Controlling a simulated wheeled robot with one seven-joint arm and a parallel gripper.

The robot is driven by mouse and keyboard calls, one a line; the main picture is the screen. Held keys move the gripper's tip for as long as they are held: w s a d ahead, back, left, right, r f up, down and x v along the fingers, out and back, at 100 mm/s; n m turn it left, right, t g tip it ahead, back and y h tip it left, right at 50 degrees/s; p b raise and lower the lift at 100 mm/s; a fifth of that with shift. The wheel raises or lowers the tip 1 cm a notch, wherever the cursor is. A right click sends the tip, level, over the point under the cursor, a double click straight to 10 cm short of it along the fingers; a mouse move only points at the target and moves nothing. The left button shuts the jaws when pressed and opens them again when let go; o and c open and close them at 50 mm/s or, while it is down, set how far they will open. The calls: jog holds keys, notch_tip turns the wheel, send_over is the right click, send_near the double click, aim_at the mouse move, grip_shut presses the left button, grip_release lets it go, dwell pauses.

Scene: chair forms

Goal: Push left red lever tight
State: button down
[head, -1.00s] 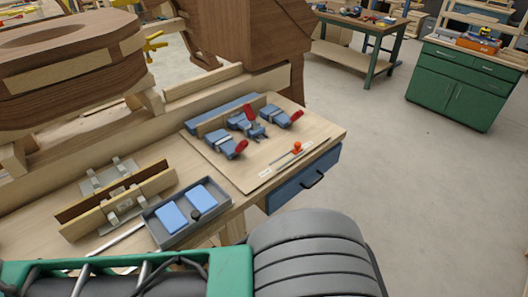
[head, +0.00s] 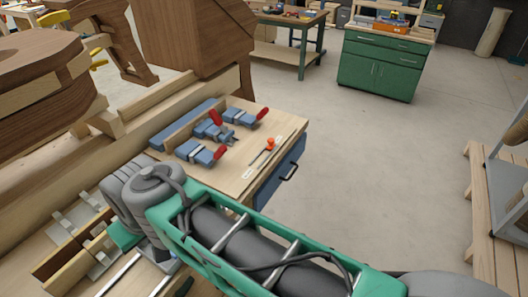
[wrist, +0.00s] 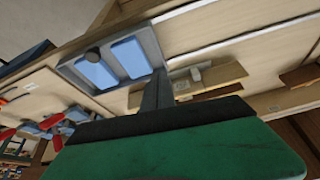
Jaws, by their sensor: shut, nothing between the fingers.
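Several blue clamps with red levers stand on a light wooden board (head: 237,178). In the head view one red lever (head: 219,152) is on the near left clamp (head: 195,151). Another red lever (head: 215,117) is on the middle clamp (head: 208,131), and a third red lever (head: 262,113) is on the right clamp (head: 238,117). My gripper (wrist: 156,88) is shut and empty in the wrist view, close to the tray. It is apart from the clamps, whose red levers (wrist: 57,142) show at that view's lower left. My arm hides most of the gripper in the head view.
A grey tray with blue blocks (wrist: 127,57) lies near my gripper. Wooden strips in metal holders (head: 75,245) stand at the bench's left. An orange-handled tool (head: 270,144) lies on the board's right part. Large wooden chair forms (head: 50,70) rise behind the bench.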

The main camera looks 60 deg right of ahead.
jog(key=w+d+f+m+b, duration=0.1)
jog(key=w+d+m+b, duration=0.2)
jog(key=w+d+m, duration=0.5)
jog(key=m+t+y+b, duration=0.1)
jog(key=m+t+b, duration=0.3)
jog(key=m, duration=1.6)
send_near(219, 155)
jog(key=s+a+f, duration=0.1)
jog(key=a+f, duration=0.2)
jog(key=a, duration=0.1)
jog(key=s+d+m+t+b, duration=0.1)
jog(key=s+d+m, duration=0.5)
jog(key=s+m, duration=0.1)
jog(key=x, duration=0.5)
jog(key=b+x, duration=0.1)
jog(key=x, duration=0.4)
jog(key=shift+w+d+r, duration=0.2)
jog(key=shift+w, duration=0.1)
jog(key=shift+w+r, duration=1.3)
jog(key=shift+w, duration=0.2)
jog(key=shift+r+p, duration=0.15)
jog(key=shift+p, duration=0.2)
